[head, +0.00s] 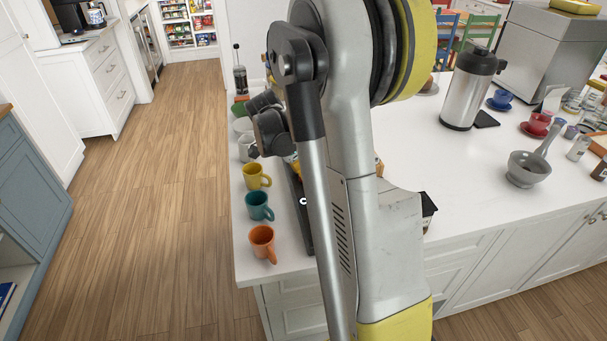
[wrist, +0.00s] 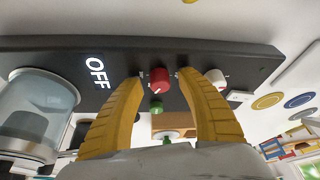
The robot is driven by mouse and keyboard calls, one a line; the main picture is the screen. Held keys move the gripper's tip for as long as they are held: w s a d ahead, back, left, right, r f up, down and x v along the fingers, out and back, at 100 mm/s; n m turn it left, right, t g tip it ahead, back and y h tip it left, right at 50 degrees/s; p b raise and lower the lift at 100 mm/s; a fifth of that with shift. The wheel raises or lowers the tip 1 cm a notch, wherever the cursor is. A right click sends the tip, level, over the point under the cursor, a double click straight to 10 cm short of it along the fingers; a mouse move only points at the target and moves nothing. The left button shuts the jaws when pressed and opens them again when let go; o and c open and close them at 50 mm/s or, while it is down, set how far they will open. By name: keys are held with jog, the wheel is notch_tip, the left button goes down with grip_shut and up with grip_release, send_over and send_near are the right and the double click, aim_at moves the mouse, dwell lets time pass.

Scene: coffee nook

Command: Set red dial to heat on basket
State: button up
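The red dial (wrist: 159,79) is on the dark panel (wrist: 55,58) of a machine in the wrist view, with a small pale pointer mark on it. White letters reading OFF glow on the panel left of it. My gripper (wrist: 161,75) is open, its yellow fingers on either side of the dial with a gap to each. A green knob (wrist: 155,106) shows just below the dial. I cannot make out the basket for certain. In the head view my arm hides the dial and most of the dark machine (head: 303,203).
A clear glass vessel (wrist: 35,110) stands left of my fingers. Yellow (head: 255,176), teal (head: 257,206) and orange (head: 261,241) mugs line the counter's left edge. A steel carafe (head: 466,92) and a grey mortar (head: 525,167) stand to the right.

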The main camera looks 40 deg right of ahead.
jog(key=shift+r, duration=0.1)
jog(key=v, duration=1.2)
jog(key=shift+a, duration=0.1)
jog(key=s+a+n+t+y, duration=0.2)
jog(key=s+a+n+t, duration=0.2)
jog(key=a+n, duration=0.6)
jog(key=s+a+n+t+y, duration=0.2)
jog(key=s+a+n+t, duration=0.2)
jog(key=s+a+n, duration=0.5)
jog(key=a+n, duration=0.2)
jog(key=a, duration=0.3)
jog(key=shift+a+r, duration=0.2)
jog(key=shift+a, duration=0.2)
dwell(1.7)
